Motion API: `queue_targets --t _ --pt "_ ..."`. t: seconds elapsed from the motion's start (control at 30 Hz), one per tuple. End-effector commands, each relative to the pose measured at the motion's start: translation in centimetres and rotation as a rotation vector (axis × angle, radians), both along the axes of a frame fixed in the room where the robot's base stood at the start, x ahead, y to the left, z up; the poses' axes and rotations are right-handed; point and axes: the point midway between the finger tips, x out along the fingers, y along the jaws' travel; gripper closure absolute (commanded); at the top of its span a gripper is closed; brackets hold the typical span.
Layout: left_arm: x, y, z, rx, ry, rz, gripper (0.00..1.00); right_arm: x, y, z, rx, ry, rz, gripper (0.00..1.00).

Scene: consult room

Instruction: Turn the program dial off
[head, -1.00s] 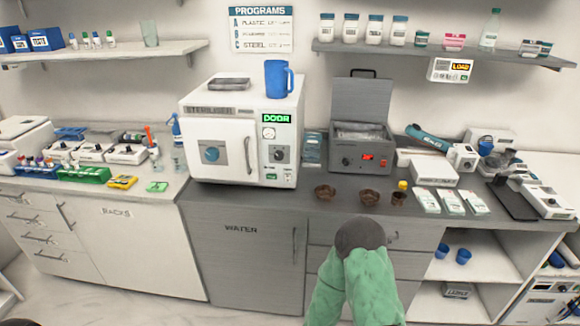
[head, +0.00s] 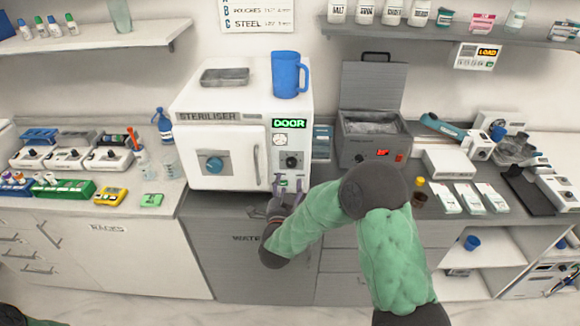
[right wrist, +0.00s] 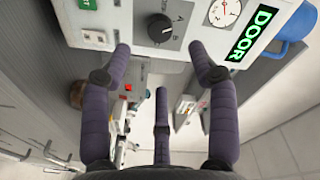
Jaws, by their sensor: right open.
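The white steriliser (head: 222,110) stands on the counter in the head view. Its black program dial (head: 292,160) is on the right-hand panel, below a round gauge (head: 281,140) and a lit green DOOR display (head: 289,123). In the right wrist view the dial (right wrist: 160,27) shows letters A and B beside it. My right gripper (head: 290,184) is open and empty in front of the panel, just below the dial. In the right wrist view its fingertips (right wrist: 159,50) are spread, with the dial between and beyond them, apparently not touched. My left gripper is out of view.
A blue mug (head: 286,76) and a grey tray (head: 224,77) sit on top of the steriliser. The door handle (head: 257,166) is left of the panel. A grey bath (head: 362,150) with red lit display stands to the right. My right arm covers some counter.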

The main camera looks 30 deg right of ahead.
Motion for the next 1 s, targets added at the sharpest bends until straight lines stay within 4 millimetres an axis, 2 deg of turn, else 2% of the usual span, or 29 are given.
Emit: queue_targets --t 0.3,0.5,0.93,0.97,1.0 --pt "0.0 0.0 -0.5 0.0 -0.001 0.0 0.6 4.5 -3.5 -0.2 -0.002 0.001 -0.001 0.4" --pt "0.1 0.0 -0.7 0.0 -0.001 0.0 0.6 6.5 -4.9 -0.1 -0.001 0.002 0.001 0.4" --pt "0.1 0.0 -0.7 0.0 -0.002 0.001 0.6 7.3 -5.4 -0.1 -0.001 0.003 0.002 0.4" --pt "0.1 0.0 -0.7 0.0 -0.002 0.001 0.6 7.3 -5.4 -0.1 -0.001 0.003 0.002 0.43" --pt "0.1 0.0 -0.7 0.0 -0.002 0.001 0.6 7.3 -5.4 -0.1 -0.001 0.003 0.002 0.54"
